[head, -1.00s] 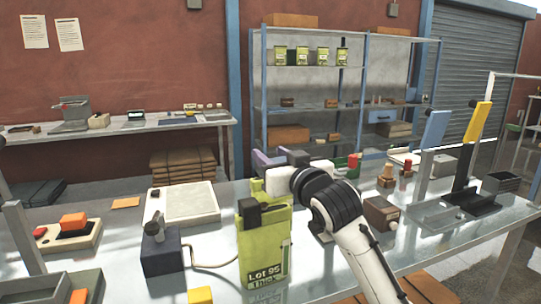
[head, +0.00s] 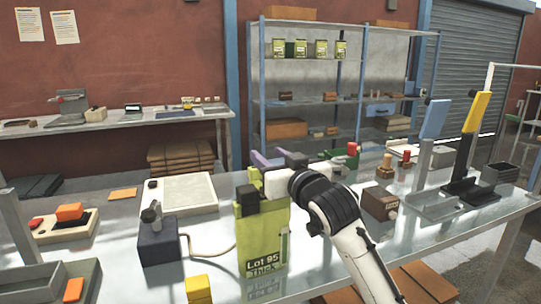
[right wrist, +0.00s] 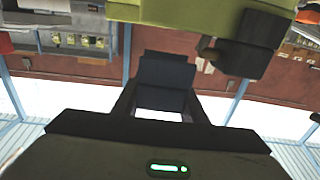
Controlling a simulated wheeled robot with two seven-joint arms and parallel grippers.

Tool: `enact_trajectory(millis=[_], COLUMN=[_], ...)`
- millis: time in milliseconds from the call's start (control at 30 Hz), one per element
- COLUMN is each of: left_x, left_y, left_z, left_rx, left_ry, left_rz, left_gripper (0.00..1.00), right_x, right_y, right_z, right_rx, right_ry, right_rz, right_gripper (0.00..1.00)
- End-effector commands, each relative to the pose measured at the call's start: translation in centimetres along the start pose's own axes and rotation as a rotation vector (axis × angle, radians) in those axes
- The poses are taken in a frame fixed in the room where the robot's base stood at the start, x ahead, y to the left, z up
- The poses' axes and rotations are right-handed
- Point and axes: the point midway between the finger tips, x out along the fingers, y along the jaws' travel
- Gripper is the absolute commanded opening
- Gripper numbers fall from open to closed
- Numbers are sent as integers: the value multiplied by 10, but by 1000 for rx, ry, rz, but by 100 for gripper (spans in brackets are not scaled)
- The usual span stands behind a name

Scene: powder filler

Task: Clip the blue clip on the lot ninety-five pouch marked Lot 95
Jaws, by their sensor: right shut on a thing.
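The green pouch marked Lot 95 (head: 262,225) stands upright near the table's front edge in the head view. Its green face fills the top of the right wrist view (right wrist: 180,14). A dark block (head: 247,200) sits at its upper left corner; I cannot tell what it is. My right gripper (head: 280,161) is beside and behind the pouch top, shut on a bluish-violet piece that looks like the blue clip (head: 262,159). In the right wrist view the held piece (right wrist: 165,73) looks dark, apart from the pouch. My left gripper is not in view.
A dark blue box with a lever (head: 158,243) and a cable stands left of the pouch, with a yellow block (head: 198,289) in front. A pale tray (head: 187,194) lies behind. A wooden box (head: 379,203) and tall blue and yellow levered stands (head: 474,125) are to the right.

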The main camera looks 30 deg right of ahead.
Motion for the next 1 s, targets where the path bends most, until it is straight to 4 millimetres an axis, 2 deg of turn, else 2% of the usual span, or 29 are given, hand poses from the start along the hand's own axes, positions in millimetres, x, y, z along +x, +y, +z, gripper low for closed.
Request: enact_trajectory(millis=[600, 1000], left_x=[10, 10], left_y=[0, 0], left_z=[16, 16], left_rx=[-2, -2], left_ry=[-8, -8], left_rz=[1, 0], left_gripper=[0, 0], right_x=[0, 0], right_y=[0, 0], right_z=[31, 32], right_rx=[0, 0], right_ry=[-1, 0], right_rz=[0, 0], right_gripper=[17, 17])
